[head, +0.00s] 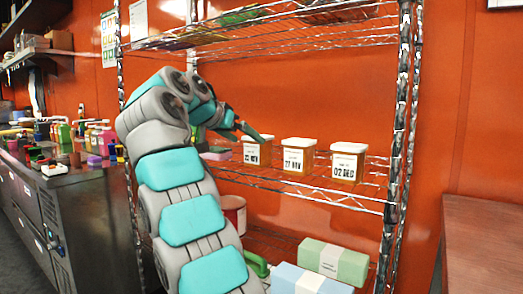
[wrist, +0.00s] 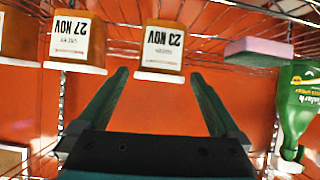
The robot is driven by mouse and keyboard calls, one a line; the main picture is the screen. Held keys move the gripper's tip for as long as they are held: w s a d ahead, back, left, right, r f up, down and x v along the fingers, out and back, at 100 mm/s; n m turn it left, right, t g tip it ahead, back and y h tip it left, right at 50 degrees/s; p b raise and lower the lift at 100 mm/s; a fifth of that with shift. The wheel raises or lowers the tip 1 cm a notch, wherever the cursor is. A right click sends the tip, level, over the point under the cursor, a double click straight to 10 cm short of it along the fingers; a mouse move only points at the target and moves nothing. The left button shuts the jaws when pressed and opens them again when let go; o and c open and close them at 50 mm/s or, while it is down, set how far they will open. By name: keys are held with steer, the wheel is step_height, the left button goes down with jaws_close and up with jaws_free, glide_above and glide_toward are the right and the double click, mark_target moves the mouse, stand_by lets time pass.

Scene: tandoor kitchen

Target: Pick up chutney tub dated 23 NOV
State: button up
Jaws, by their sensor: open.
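The chutney tub dated 23 NOV (wrist: 163,48) appears upside down in the wrist view, an orange-brown tub with a white lid and white label. In the head view it is the leftmost tub (head: 252,155) of three on the wire shelf. My gripper (wrist: 160,75) is open and empty, its two dark green fingers on either side of the tub's lid in the picture. How far the fingertips are from the tub is hard to tell.
The 27 NOV tub (wrist: 76,42) stands close beside it, and a 02 DEC tub (head: 348,163) is further right. A pink block (wrist: 258,51) and a green bottle (wrist: 298,105) are on the other side. Another wire shelf (head: 310,38) hangs above; boxes (head: 333,261) sit below.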

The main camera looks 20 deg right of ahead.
mark_target(258, 148)
steer(key=shift+w+d, duration=0.1)
steer(key=shift+d, duration=0.05)
steer(key=shift+b+x, duration=0.6)
steer(key=shift+x, duration=3.2)
steer(key=shift+f, duration=0.1)
steer(key=c, duration=1.5)
